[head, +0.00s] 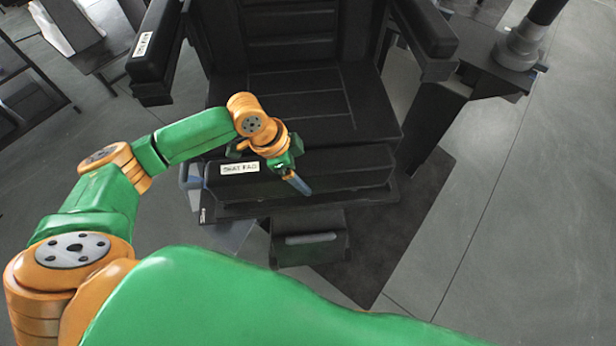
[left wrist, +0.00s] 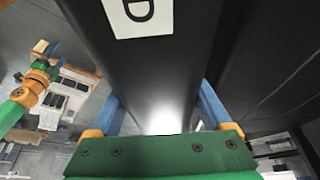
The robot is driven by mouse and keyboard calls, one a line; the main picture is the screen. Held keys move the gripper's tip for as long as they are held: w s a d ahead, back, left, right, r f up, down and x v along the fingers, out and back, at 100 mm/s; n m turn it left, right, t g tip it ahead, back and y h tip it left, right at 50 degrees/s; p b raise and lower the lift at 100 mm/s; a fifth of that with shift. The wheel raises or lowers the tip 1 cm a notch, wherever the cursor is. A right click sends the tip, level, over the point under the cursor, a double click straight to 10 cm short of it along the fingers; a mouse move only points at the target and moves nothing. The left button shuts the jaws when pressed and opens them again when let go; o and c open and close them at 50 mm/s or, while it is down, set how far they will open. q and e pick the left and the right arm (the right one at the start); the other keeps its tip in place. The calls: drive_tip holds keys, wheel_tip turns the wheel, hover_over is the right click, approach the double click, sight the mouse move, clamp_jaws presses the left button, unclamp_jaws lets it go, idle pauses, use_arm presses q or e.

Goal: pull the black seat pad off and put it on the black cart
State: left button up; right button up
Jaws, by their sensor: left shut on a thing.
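The black seat pad (head: 340,172) is a long, thick black bar with a white "SEAT PAD" label, at the front edge of a black chair's seat (head: 300,115) in the head view. My left gripper (head: 292,178) reaches it from the left and is shut on it near the label. In the left wrist view the pad (left wrist: 150,65) passes between the two blue fingers of this gripper (left wrist: 160,108). A green and orange arm, seemingly my right, shows small at the left of that view; its jaws are unclear. I cannot identify the black cart with certainty.
Black armrests (head: 157,50) flank the seat, the left one labelled. A black footrest (head: 310,240) is below the pad. A dark shelf frame (head: 30,95) stands at the far left. A black stand with a grey post (head: 520,48) is at the right. Grey floor (head: 530,200) is open at the right.

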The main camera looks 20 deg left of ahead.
sight(248, 173)
use_arm(q)
drive_tip(key=a+r, duration=0.1)
drive_tip(key=s+a+r, duration=0.1)
drive_tip(key=r, duration=0.1)
drive_tip(key=s+a+r, duration=0.1)
drive_tip(key=shift+a+r, duration=0.4)
drive_tip(key=s+a+r, duration=0.1)
drive_tip(key=a, duration=0.1)
drive_tip(key=s+a+r+b, duration=0.1)
drive_tip(key=a, duration=0.1)
drive_tip(key=s+a+r, duration=0.1)
drive_tip(key=s+a, duration=0.1)
drive_tip(key=shift+s+a, duration=0.1)
drive_tip(key=shift+a, duration=0.2)
drive_tip(key=shift+s+a+r, duration=0.15)
drive_tip(key=shift+a+r, duration=0.1)
drive_tip(key=shift+r, duration=0.2)
drive_tip(key=shift+r+p, duration=0.4)
drive_tip(key=shift+p, duration=0.35)
wheel_tip(248, 173, up, 7)
drive_tip(key=p, duration=0.9)
